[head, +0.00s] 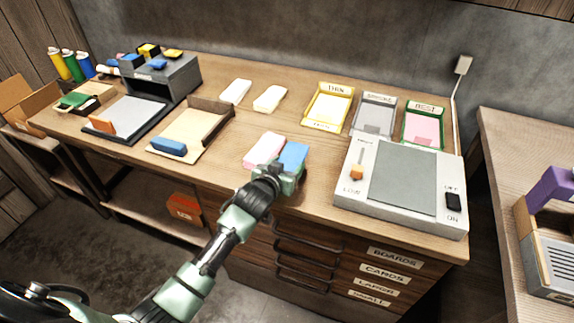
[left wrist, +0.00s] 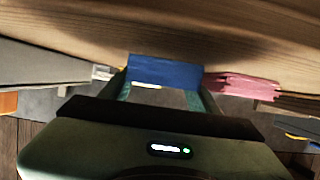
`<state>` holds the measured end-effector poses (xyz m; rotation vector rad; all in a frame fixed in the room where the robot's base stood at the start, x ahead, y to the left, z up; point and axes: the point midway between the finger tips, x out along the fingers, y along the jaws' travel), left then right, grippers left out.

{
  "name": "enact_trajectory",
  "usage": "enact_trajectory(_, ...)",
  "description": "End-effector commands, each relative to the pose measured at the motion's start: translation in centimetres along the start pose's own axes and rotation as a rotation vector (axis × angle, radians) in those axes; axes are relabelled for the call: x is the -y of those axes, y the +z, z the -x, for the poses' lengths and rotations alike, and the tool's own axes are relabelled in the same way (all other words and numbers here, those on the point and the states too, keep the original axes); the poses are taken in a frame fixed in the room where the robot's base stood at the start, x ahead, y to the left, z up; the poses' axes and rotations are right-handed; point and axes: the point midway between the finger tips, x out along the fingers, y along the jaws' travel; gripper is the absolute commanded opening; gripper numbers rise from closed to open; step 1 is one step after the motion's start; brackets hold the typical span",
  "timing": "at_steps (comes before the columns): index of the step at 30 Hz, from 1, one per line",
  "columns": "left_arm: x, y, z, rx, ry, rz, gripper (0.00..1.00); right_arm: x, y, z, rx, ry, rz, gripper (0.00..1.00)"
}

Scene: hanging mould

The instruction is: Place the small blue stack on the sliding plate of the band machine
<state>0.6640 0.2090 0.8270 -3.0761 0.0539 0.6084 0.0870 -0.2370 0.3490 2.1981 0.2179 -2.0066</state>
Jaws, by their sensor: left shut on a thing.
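The small blue stack (head: 293,155) is at the table's front middle, beside a pink stack (head: 264,150). My left gripper (head: 288,172) is shut on it from the front. In the left wrist view the blue stack (left wrist: 165,71) sits between the fingers, with the pink stack (left wrist: 240,86) to its right. I cannot tell whether the blue stack touches the table. A grey and purple machine (head: 550,258) stands on the right-hand table, cut off by the picture edge; it may be the band machine. No sliding plate shows clearly on it. My right gripper is not in view.
A grey plate device (head: 378,200) with a slider and switch stands right of the stacks. Behind it are yellow, grey and green labelled trays (head: 328,106). Two pale stacks (head: 236,92) lie further back. A board with a blue block (head: 168,146) lies left. A gap separates the two tables.

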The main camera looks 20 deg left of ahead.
Motion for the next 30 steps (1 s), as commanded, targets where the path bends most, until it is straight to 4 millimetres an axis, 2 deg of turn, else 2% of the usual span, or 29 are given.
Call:
enact_trajectory(1, 0.0, 0.2, -0.1, 0.0, 0.0, 0.0, 0.12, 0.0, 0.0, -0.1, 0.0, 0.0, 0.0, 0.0)
enact_trajectory(2, 0.0, 0.2, -0.1, 0.001, 0.0, 0.0, 0.7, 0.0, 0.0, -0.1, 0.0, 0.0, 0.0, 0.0)
enact_trajectory(13, 0.0, -0.2, 0.1, 0.0, -0.001, -0.001, 0.7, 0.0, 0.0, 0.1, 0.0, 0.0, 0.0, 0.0)
enact_trajectory(16, 0.0, 0.0, 0.8, 0.003, -0.001, 0.0, 0.7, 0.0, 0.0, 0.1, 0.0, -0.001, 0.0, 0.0)
enact_trajectory(20, 0.0, -0.1, 3.0, 0.002, 0.0, 0.0, 0.7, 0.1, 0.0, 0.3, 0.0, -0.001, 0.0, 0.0)
enact_trajectory(30, 0.0, -0.1, 9.9, 0.001, 0.0, 0.0, 0.7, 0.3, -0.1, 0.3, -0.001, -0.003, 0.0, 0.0)
